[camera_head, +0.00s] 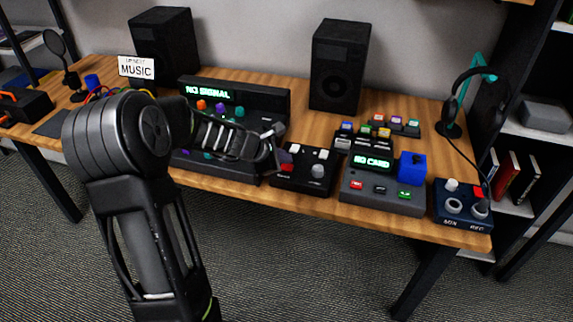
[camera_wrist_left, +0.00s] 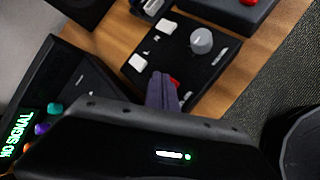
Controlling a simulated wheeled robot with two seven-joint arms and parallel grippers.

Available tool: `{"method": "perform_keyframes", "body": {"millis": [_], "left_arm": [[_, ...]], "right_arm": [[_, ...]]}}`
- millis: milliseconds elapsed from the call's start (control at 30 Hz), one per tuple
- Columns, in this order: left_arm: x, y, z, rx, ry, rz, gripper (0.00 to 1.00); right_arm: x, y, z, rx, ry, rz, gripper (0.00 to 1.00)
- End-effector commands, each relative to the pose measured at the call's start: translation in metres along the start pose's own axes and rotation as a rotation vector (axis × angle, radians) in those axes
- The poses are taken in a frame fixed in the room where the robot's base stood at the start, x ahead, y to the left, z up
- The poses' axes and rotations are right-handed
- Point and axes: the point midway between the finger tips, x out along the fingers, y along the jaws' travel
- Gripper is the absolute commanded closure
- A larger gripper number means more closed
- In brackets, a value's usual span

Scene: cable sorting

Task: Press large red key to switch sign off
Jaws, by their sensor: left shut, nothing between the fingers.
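A black control box (camera_head: 301,180) sits near the table's front edge, with white keys, a grey knob (camera_head: 317,171) and a red key (camera_head: 286,157). In the left wrist view the red key (camera_wrist_left: 173,82) shows beside my left gripper's (camera_wrist_left: 163,88) fingers, which hide part of it. The fingers are shut and empty; I cannot tell whether they touch the key. In the head view my left arm reaches across to the box from the left. A white sign (camera_head: 137,67) reading MUSIC stands at the back left. My right gripper is not in view.
A mixer console (camera_head: 284,103) showing NO SIGNAL lies left of the box. A grey deck (camera_head: 404,207) showing NO CARD and a navy box (camera_head: 440,214) lie right. Speakers (camera_head: 340,65) and a headset stand (camera_head: 448,128) are behind.

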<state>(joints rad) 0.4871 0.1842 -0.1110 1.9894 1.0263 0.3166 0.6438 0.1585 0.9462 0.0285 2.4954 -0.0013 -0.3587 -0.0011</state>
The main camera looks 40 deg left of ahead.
Motion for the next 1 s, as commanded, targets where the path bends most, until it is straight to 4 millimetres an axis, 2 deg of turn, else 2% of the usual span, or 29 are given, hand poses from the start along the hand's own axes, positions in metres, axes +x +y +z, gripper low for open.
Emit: {"method": "perform_keyframes", "body": {"millis": [167, 700, 1000], "left_arm": [[-0.003, 0.002, 0.002, 0.000, 0.000, 0.000, 1.00], [-0.041, 0.030, 0.030, 0.001, -0.001, 0.000, 1.00], [-0.042, 0.030, 0.031, 0.000, -0.001, 0.000, 1.00]], "right_arm": [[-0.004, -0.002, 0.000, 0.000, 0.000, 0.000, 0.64], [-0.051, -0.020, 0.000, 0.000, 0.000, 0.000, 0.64], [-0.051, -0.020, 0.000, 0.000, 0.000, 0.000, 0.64]]}}
